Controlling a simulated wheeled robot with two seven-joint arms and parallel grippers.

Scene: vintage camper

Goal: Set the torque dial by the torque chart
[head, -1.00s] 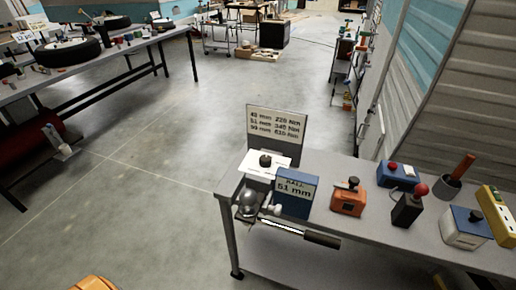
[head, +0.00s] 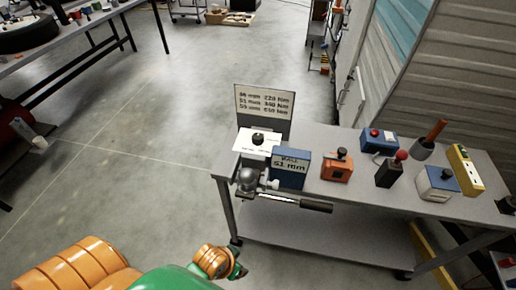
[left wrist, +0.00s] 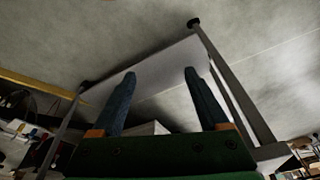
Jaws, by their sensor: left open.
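The torque chart (head: 264,103) is an upright sign at the back left of the grey bench. Its rows pair mm with Nm sizes, and the Nm figures are too small to read surely. In front of it is a white plate (head: 250,150) with a black knob (head: 258,138), which looks like the torque dial; its marks are unreadable. A blue box (head: 290,176) reads "BALL 51 mm". A silver ball (head: 246,178) is at the bench's left corner. In the left wrist view my left gripper (left wrist: 160,78) is open and empty. My right gripper is out of view.
On the bench (head: 350,198) stand an orange box with a black knob (head: 337,170), a red-knobbed black block (head: 390,172), a blue box (head: 378,141), a white-and-blue box (head: 438,184) and a yellow strip (head: 466,170).

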